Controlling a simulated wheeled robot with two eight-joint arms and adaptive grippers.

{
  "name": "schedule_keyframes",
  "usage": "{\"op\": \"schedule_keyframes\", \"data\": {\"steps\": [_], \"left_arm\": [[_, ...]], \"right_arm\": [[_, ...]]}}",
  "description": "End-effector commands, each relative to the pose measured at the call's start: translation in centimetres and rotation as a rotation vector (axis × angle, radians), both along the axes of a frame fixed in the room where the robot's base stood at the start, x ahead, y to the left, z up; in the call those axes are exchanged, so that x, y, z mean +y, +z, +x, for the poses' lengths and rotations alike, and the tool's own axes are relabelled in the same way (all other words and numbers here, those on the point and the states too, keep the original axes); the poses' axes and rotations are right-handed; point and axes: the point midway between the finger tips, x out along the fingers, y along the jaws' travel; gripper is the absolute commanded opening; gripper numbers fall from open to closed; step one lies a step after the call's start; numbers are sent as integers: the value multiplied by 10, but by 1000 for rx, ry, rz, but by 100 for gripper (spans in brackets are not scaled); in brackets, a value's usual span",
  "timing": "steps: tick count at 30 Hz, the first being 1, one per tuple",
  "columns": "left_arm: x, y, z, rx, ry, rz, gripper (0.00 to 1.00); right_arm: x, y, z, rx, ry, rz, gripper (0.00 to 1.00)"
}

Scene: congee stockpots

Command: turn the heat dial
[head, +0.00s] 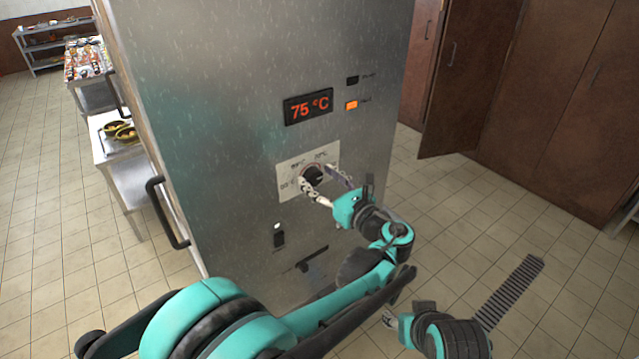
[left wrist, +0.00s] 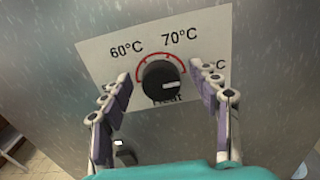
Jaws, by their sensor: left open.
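The heat dial (head: 314,175) is a round black knob on a white label plate (head: 287,180) on the steel cabinet front. In the left wrist view the dial (left wrist: 160,80) has a white mark pointing right. The plate reads 60°C and 70°C, and another °C mark is partly hidden by a finger. My left gripper (left wrist: 161,88) is open, with one finger on each side of the dial; a gap shows between each finger and the knob. My right gripper (head: 391,319) is low at the bottom of the head view, away from the dial; its jaw opening is unclear.
A display (head: 308,106) above the dial reads 75 °C, beside a lit orange indicator (head: 351,105). A small switch (head: 279,236) sits below the plate. A black handle (head: 167,213) projects at the cabinet's left edge. Tiled floor is open to the right.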

Motion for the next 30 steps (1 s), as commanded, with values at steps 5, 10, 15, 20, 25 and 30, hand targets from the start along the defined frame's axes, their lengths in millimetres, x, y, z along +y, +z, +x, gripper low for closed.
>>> {"op": "schedule_keyframes", "data": {"steps": [5, 10, 15, 20, 25, 30], "left_arm": [[1, 37, 0, 0, 0, 0, 61], [1, 67, 0, 0, 1, 0, 61], [1, 83, 1, 0, 1, 1, 61], [1, 85, 1, 0, 1, 1, 61], [1, 85, 1, 0, 1, 1, 61], [0, 85, 1, 0, 0, 1, 61]], "right_arm": [[0, 0, 0, 0, 0, 0, 47], [0, 0, 0, 0, 0, 0, 47], [0, 0, 0, 0, 0, 0, 47], [0, 0, 0, 0, 0, 0, 47], [0, 0, 0, 0, 0, 0, 47], [0, 0, 0, 0, 0, 0, 47]]}}
